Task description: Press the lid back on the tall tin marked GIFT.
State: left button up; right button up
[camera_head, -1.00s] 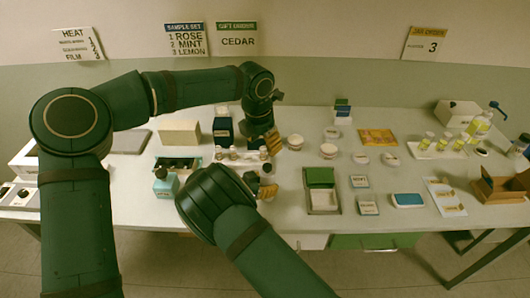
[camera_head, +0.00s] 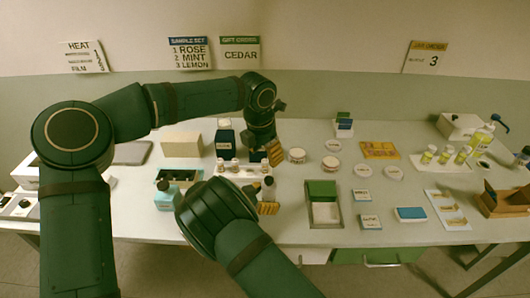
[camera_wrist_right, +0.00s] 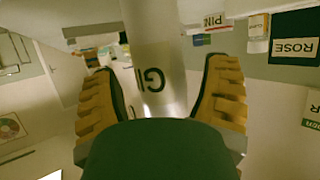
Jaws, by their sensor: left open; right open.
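In the right wrist view, a tall pale metallic tin (camera_wrist_right: 152,55) stands between the two fingers of my right gripper (camera_wrist_right: 160,100). In the head view my right gripper (camera_head: 268,207) is low at the front of the small bottle tray. My left gripper (camera_head: 273,153) is open above and behind it, over the table. I cannot pick out the lid in either view, and my arms cover much of this area.
A white tray of small bottles (camera_head: 240,172) is close to both grippers. Cards labelled ROSE (camera_wrist_right: 295,48) and PIN (camera_wrist_right: 213,20) show too.

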jog(key=v, duration=1.1)
